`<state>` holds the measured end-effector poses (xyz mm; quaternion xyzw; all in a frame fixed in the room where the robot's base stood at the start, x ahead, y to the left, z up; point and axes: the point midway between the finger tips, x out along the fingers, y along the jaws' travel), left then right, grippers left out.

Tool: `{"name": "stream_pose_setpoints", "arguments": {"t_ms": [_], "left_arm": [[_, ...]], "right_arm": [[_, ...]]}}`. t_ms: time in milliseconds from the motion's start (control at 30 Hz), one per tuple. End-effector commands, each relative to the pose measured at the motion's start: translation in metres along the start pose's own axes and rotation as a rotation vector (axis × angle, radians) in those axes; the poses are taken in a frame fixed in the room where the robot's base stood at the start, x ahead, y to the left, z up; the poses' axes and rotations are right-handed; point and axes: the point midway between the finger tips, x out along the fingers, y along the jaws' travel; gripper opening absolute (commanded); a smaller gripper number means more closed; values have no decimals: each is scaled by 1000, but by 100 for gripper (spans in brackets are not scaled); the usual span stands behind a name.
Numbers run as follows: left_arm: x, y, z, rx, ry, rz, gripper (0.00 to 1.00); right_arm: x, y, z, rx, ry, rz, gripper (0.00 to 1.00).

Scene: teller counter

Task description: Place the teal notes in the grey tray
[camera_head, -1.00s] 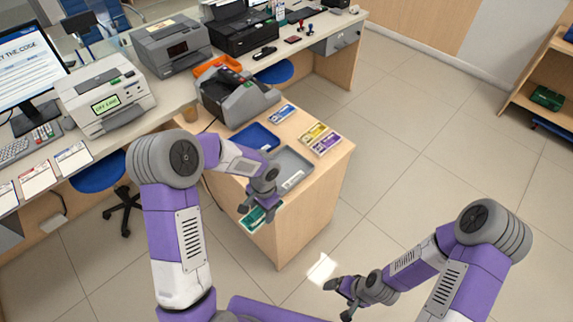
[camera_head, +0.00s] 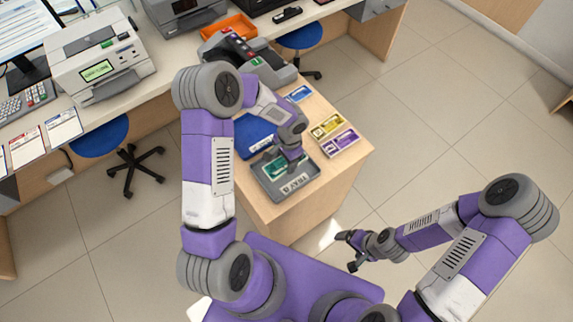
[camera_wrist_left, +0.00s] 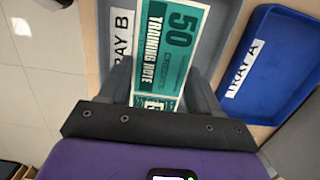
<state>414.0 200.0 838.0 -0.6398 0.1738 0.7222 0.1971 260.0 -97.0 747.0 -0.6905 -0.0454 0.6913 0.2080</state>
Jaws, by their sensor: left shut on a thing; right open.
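The teal notes (camera_head: 275,168) are a teal and white bundle marked 50 and TRAINING NOTE in the left wrist view (camera_wrist_left: 165,45). My left gripper (camera_head: 286,156) is shut on them, with one finger on each side in the left wrist view (camera_wrist_left: 163,90). They are over the grey tray (camera_head: 266,190), which is labelled TRAY B and also shows in the left wrist view (camera_wrist_left: 217,30). I cannot tell whether they touch its floor. My right gripper (camera_head: 347,252) is open and empty, apart from the desk, low on the right.
A blue tray (camera_head: 250,133) labelled TRAY A lies beside the grey tray. Yellow (camera_head: 327,126), purple (camera_head: 340,142) and blue (camera_head: 299,93) note bundles lie along the desk's right side. A grey machine (camera_head: 240,50) stands behind. The floor on the right is clear.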

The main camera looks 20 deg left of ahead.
Motion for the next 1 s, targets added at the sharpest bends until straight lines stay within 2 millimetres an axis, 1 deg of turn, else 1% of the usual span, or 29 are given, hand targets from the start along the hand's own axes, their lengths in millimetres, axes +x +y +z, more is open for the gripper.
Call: {"name": "stream_pose_setpoints", "arguments": {"t_ms": [33,167,400,667,800,833,967,1000], "left_arm": [[6,0,-1,0,-1,0,31],[14,0,-2,0,-1,0,31],[45,0,-6,-1,0,0,31],[46,0,-6,-1,2,-2,31],[51,0,-7,-1,1,-1,31],[50,0,-6,-1,1,-1,68],[49,0,-6,0,1,-1,88],[49,0,-6,0,1,-1,89]], "right_arm": [[2,1,0,0,0,0,89],[2,1,0,0,1,0,89],[8,3,-1,0,1,0,89],[7,3,-1,0,1,0,89],[12,4,-1,0,1,0,89],[11,4,-1,0,1,0,89],[10,4,-1,0,1,0,89],[10,4,-1,0,1,0,89]]}}
